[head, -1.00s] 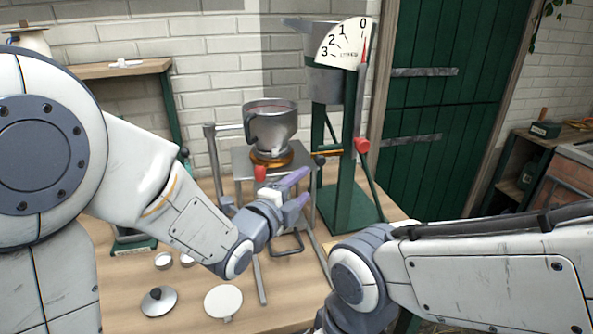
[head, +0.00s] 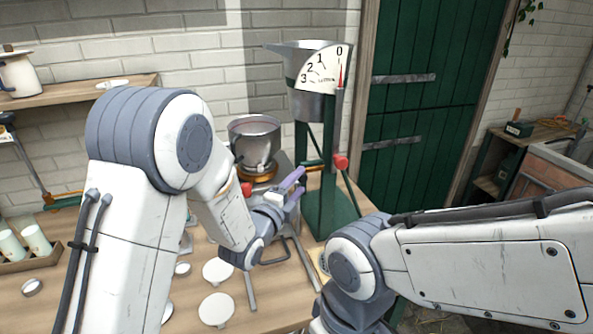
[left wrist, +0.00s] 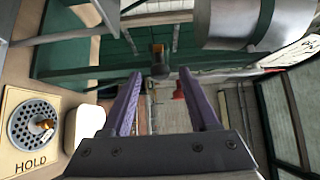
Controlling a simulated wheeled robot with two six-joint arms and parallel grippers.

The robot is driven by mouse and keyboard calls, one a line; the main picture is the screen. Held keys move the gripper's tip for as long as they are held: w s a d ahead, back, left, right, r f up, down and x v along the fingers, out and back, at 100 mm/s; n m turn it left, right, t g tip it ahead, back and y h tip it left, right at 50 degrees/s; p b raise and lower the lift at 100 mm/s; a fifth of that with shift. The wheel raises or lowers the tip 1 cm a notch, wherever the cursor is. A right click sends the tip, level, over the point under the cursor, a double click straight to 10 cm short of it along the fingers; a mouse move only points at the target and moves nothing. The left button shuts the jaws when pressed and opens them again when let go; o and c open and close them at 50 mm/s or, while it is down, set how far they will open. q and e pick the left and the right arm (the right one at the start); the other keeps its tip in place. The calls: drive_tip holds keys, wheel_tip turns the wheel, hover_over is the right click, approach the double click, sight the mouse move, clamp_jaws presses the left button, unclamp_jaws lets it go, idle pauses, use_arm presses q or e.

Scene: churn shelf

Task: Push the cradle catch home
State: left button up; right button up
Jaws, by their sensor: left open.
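A metal pot (head: 254,140) sits in a cradle with a brass ring (head: 256,174) on a stand at the middle of the bench. A red knob (head: 246,188) is at the cradle's front. My left gripper (head: 297,184) is open and empty, to the right of the cradle and in front of the green stand. In the left wrist view, the two purple fingers (left wrist: 163,103) are apart. Beyond them is a dark knob with a brass end (left wrist: 159,60), apart from the fingers; I cannot tell if it is the catch. My right gripper is out of the frames.
A green stand (head: 329,215) carries a hopper and a dial (head: 322,70) with its needle near 0. A red-ended lever (head: 340,161) sticks out there. White lids (head: 216,309) lie on the bench. The left wrist view shows a plate marked HOLD (left wrist: 28,160).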

use_arm(q)
drive_tip(key=shift+p+x, duration=0.3)
drive_tip(key=shift+x, duration=1.05)
clamp_jaws()
idle(0.4)
